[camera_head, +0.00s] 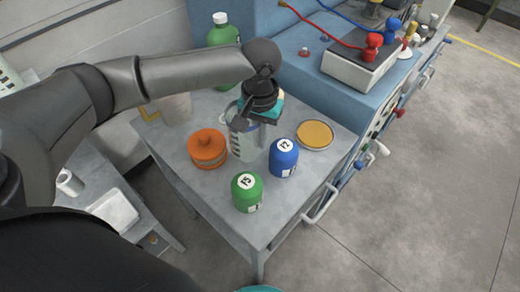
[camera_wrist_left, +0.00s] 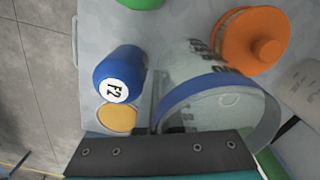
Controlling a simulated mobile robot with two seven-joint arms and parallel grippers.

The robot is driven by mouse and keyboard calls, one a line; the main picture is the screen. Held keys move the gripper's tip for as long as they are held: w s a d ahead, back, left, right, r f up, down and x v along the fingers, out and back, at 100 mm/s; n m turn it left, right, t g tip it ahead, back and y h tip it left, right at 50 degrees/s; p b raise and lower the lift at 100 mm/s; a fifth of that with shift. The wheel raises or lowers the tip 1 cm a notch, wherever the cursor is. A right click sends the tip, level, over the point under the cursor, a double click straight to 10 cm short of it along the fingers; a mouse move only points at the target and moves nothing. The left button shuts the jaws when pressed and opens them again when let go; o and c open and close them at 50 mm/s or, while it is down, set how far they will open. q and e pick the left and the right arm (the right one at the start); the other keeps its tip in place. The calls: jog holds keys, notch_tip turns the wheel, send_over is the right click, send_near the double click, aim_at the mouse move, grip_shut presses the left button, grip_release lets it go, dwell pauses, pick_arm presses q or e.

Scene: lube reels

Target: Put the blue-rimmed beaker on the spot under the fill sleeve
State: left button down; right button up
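The blue-rimmed beaker (camera_head: 243,146) is a clear vessel with markings, upright on the grey table. In the left wrist view its blue rim (camera_wrist_left: 190,88) and wide mouth show close to the camera, running in behind the gripper plate. My left gripper (camera_head: 258,112) is right at the top of the beaker and hides part of its rim. The gripper plate (camera_wrist_left: 165,153) covers the fingertips in the wrist view, so I cannot tell whether they are closed on the rim. My right gripper is not seen. I cannot make out the fill sleeve or the spot under it.
Close around the beaker stand an orange jar (camera_head: 208,150), a blue jar (camera_head: 283,160), a green jar (camera_head: 247,193) and an amber dish (camera_head: 315,134). A pale jug (camera_head: 176,108) and a green bottle (camera_head: 222,32) are behind. A blue bench (camera_head: 300,75) borders the table.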

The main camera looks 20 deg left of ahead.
aim_at(260, 153)
pick_arm(q)
notch_tip(260, 153, down, 4)
jog(key=shift+f+b, duration=0.15)
jog(key=shift+b, duration=0.3)
jog(key=c, duration=1.3)
grip_release()
jog(key=shift+c, duration=0.2)
